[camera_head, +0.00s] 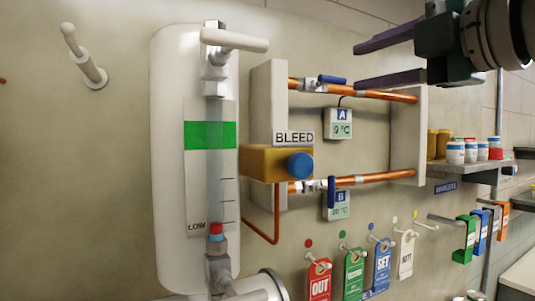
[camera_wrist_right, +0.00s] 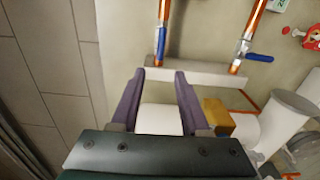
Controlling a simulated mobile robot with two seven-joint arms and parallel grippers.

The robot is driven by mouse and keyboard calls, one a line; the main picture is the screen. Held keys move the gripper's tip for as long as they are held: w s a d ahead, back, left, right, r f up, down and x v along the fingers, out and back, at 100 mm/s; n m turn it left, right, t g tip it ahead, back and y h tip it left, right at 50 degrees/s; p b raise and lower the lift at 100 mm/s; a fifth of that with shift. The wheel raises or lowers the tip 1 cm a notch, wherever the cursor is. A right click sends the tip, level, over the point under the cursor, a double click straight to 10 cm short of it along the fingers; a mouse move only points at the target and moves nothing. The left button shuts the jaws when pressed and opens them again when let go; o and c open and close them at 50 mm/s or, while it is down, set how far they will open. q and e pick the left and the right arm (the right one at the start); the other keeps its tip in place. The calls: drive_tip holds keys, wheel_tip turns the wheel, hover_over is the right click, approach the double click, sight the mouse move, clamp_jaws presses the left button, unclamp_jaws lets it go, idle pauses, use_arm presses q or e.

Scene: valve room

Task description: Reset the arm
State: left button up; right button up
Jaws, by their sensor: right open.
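My right gripper (camera_head: 357,66) is at the upper right of the head view, open and empty, with its dark purple fingers pointing left. It also shows open in the right wrist view (camera_wrist_right: 160,74), with the wall and pipes beyond it. Upper valve handle A (camera_head: 332,79) is blue and lies along its copper pipe. Lower valve handle B (camera_head: 331,192) is blue and stands across its pipe. A blue knob (camera_head: 300,165) sits on the yellow block (camera_head: 258,163) under the BLEED label. A white lever (camera_head: 234,40) tops the sight gauge. My left gripper is not in view.
The white tank (camera_head: 175,130) carries the gauge, with a green band (camera_head: 209,135) and a red-blue float (camera_head: 216,231) near LOW. Coloured tags, including a red OUT tag (camera_head: 319,280), hang below the pipes. A shelf (camera_head: 458,166) with jars is at right.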

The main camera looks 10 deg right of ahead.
drive_tip(key=s+a+f+m+g+h+p, duration=0.1)
drive_tip(key=s+a+f+m+g, duration=0.15)
drive_tip(key=f, duration=0.45)
drive_tip(key=s+a+f+m+g+h+p, duration=0.1)
drive_tip(key=s+f+m, duration=0.25)
drive_tip(key=f, duration=0.35)
drive_tip(key=s+a+f+m+g+h+p, duration=0.1)
drive_tip(key=s+a+f+m+g, duration=0.1)
drive_tip(key=f+m, duration=0.35)
drive_tip(key=s+d+f+m+g+h+p, duration=0.1)
drive_tip(key=s+d+f+m+g, duration=0.1)
drive_tip(key=s+f+m+g, duration=0.2)
drive_tip(key=s+d+f+m+g+h, duration=0.2)
drive_tip(key=s+f, duration=0.9)
drive_tip(key=s, duration=0.6)
drive_tip(key=d+m+g, duration=0.1)
drive_tip(key=m+g, duration=0.1)
drive_tip(key=shift+s+m+p, duration=0.35)
drive_tip(key=shift+s, duration=0.05)
drive_tip(key=shift+w, duration=0.1)
